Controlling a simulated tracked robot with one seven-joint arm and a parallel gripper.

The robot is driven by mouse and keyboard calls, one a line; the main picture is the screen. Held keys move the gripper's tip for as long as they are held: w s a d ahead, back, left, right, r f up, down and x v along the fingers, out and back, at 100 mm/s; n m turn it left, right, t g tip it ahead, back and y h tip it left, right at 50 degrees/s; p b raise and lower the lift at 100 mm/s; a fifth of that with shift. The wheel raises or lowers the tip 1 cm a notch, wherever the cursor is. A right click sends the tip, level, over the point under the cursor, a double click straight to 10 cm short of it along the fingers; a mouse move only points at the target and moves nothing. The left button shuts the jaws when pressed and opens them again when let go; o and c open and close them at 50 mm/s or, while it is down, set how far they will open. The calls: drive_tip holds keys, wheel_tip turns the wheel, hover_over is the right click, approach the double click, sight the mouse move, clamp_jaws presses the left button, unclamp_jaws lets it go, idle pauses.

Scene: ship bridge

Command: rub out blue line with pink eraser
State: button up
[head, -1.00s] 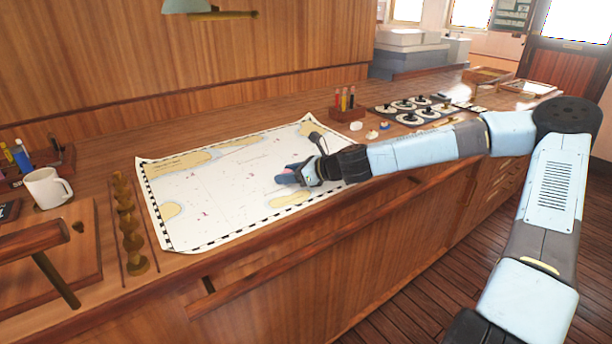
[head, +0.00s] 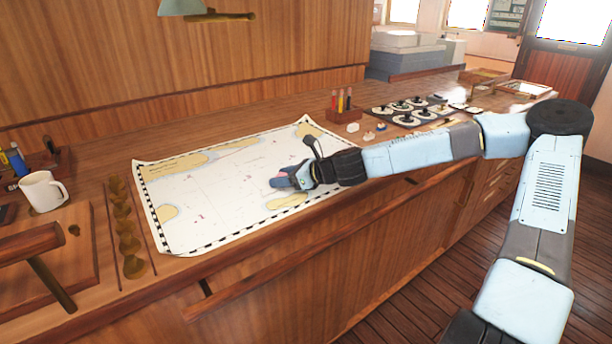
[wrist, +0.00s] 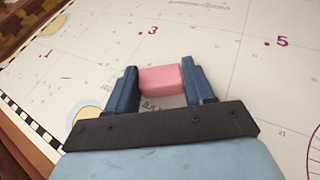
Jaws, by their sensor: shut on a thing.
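My gripper (head: 281,181) is shut on the pink eraser (wrist: 160,80), which sits between its two blue fingers in the wrist view. In the head view the gripper is low over the right part of the chart (head: 215,205). I cannot tell for sure whether the eraser touches the paper. A short, faint bluish-purple stroke (wrist: 67,78) shows on the chart to the left of the gripper in the wrist view. I cannot tell whether it is the blue line. The chart right under the eraser and gripper is hidden.
The chart lies on a wooden counter. A pen holder (head: 342,114), small pieces and a dark instrument panel (head: 412,110) stand to its right. A dark-headed item (head: 310,141) is just behind the gripper.

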sight(260, 200)
drive_tip(key=shift+s+a, duration=0.1)
drive_tip(key=shift+s, duration=0.05)
drive_tip(key=shift+s+a, duration=0.7)
drive_tip(key=shift+s, duration=0.1)
drive_tip(key=shift+s, duration=0.1)
drive_tip(key=shift+s+a, duration=0.75)
drive_tip(key=shift+s+a, duration=0.1)
drive_tip(key=shift+s+a, duration=0.7)
drive_tip(key=shift+s, duration=0.1)
drive_tip(key=shift+s, duration=0.1)
drive_tip(key=shift+s+a, duration=0.75)
